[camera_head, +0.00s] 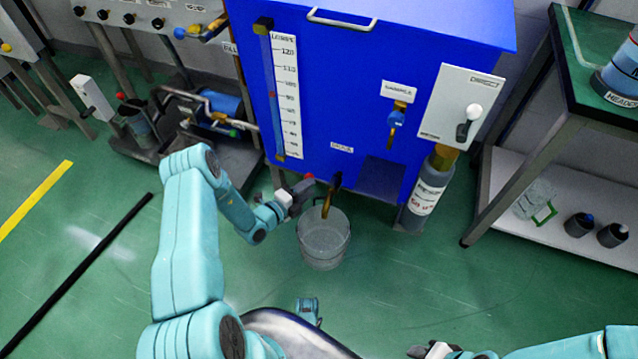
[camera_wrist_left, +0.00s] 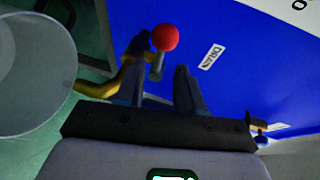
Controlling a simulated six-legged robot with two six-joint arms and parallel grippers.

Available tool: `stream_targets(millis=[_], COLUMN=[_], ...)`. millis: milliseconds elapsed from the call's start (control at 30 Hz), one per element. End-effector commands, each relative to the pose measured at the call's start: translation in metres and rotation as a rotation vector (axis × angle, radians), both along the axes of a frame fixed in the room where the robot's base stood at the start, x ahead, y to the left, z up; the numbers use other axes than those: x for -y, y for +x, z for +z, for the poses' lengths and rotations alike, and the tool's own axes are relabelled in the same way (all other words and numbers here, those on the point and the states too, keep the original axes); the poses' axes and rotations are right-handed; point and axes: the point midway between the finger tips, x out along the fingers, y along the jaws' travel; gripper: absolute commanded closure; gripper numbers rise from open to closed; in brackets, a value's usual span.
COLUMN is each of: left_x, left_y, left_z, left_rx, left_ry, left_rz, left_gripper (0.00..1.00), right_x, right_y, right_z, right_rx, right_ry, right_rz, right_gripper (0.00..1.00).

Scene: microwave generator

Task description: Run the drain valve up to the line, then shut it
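The blue tank (camera_head: 365,80) has a tall gauge with a numbered white scale (camera_head: 285,95) and a small red mark (camera_head: 271,95) beside it; I cannot make out the liquid level. The drain valve's red knob (camera_head: 309,178) and brass spout (camera_head: 327,203) sit low on the front, under the DRAIN label (camera_head: 342,148). A clear bucket (camera_head: 323,240) stands below the spout. My left gripper (camera_head: 300,192) is at the valve. In the left wrist view its fingers (camera_wrist_left: 160,88) are apart, with the red knob (camera_wrist_left: 165,38) just beyond them. My right gripper (camera_head: 430,350) is partly cut off at the bottom edge.
A blue sample tap (camera_head: 396,118) and a white switch panel (camera_head: 460,105) are on the tank's right. A grey cylinder (camera_head: 428,190) stands at its right corner. A green-topped bench (camera_head: 600,95) is at right. The green floor in front is mostly clear.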

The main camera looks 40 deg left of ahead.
Motion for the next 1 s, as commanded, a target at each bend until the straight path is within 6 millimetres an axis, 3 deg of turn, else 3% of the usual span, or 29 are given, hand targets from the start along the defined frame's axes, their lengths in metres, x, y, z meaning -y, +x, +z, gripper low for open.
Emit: stream_targets(millis=[100, 300, 667, 800, 1000], left_x=[0.005, 0.008, 0.009, 0.009, 0.008], left_y=[0.026, 0.051, 0.057, 0.056, 0.056], left_z=[-0.008, -0.011, -0.010, -0.010, -0.010], left_rx=[0.001, 0.001, 0.000, 0.000, 0.000], left_ry=[0.001, 0.000, -0.001, 0.000, 0.000], left_rz=[-0.004, -0.001, 0.000, 0.000, 0.000], left_gripper=[0.63, 0.63, 0.63, 1.00, 1.00], right_x=[0.002, 0.003, 0.004, 0.004, 0.004], right_y=[0.002, 0.004, 0.004, 0.004, 0.004], right_z=[-0.011, -0.017, -0.017, -0.017, -0.017], right_rx=[0.002, 0.006, 0.007, 0.008, 0.007], right_ry=[-0.002, -0.002, -0.003, -0.003, -0.003], right_rz=[-0.007, -0.015, -0.017, -0.016, -0.015], right_gripper=[0.57, 0.57, 0.57, 0.57, 0.57])
